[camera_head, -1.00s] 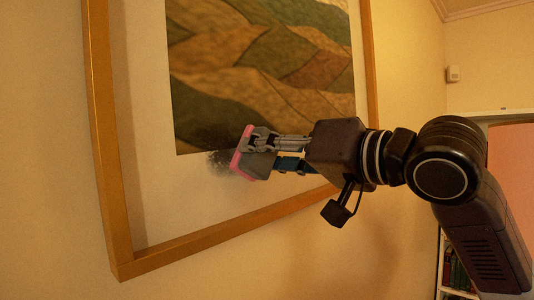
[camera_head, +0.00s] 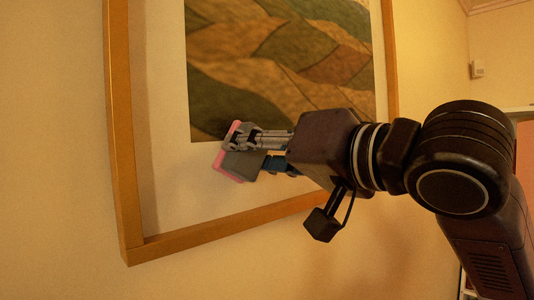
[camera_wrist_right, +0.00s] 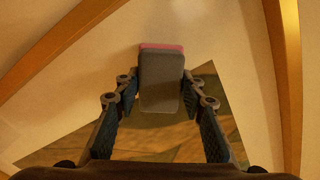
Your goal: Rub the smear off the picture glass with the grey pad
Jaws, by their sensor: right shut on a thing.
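The grey pad (camera_head: 243,164), with a pink face, is held by my right gripper (camera_head: 254,150). The pink face is turned to the picture glass (camera_head: 168,180), just below the painting's lower left part; whether it touches cannot be told. In the right wrist view the pad (camera_wrist_right: 160,88) sits between the two fingers of the right gripper (camera_wrist_right: 164,98), its pink edge at the far side. I see no smear on the glass now; the pad and fingers cover the area where it showed earlier. My left gripper is not in view.
The wooden frame (camera_head: 121,140) stands out around the glass, with its lower left corner below and left of the pad. Pale glass left of the pad is clear. A small white box (camera_head: 477,69) is on the wall at the right.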

